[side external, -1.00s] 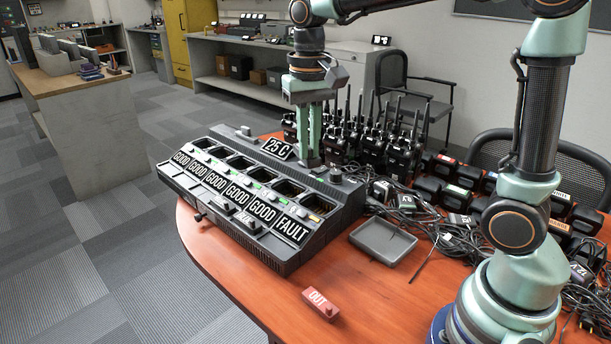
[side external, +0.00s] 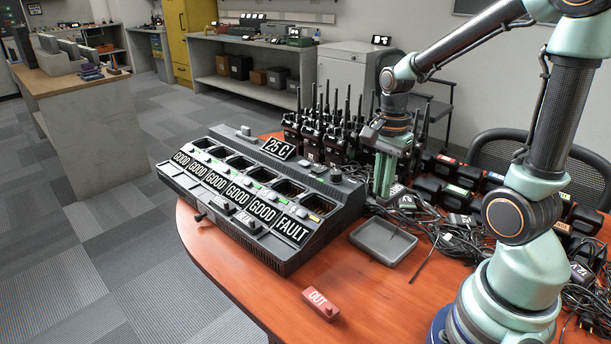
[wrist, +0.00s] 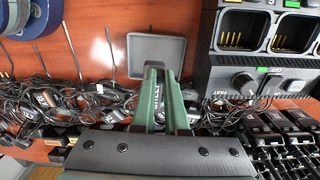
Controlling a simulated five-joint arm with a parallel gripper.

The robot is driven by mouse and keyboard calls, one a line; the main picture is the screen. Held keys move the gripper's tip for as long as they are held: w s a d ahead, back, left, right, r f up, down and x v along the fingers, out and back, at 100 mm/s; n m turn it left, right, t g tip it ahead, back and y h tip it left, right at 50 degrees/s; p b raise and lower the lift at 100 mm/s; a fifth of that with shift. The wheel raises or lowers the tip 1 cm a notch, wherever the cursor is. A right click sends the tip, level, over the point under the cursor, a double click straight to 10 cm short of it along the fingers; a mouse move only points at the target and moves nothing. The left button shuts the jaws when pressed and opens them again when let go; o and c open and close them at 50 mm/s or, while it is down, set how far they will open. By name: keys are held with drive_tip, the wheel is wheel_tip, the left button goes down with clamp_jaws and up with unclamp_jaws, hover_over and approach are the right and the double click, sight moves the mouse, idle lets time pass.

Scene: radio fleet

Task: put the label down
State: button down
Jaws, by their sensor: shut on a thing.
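My gripper (side external: 384,192) points down over the black cables, just behind the grey tray. In the wrist view its green fingers (wrist: 168,74) are shut on a small dark label (wrist: 157,90) with white lettering, seen nearly edge-on and mostly hidden by the fingers. I cannot read it. In the side view I cannot make the held label out. A red tag reading OUT (side external: 320,303) lies on the table's front part, well away from my gripper.
The charger (side external: 262,205) with GOOD and FAULT plates stands at left. The grey tray (side external: 383,256) is empty; it also shows in the wrist view (wrist: 134,42). Radios (side external: 318,135) and tangled cables (side external: 450,232) crowd behind and right. Orange tabletop (side external: 375,305) is clear in front.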

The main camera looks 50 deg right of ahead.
wheel_tip(320, 180, down, 13)
drive_tip(key=shift+r, duration=0.15)
idle(0.4)
drive_tip(key=c, duration=0.9)
unclamp_jaws()
drive_tip(key=shift+c, duration=0.2)
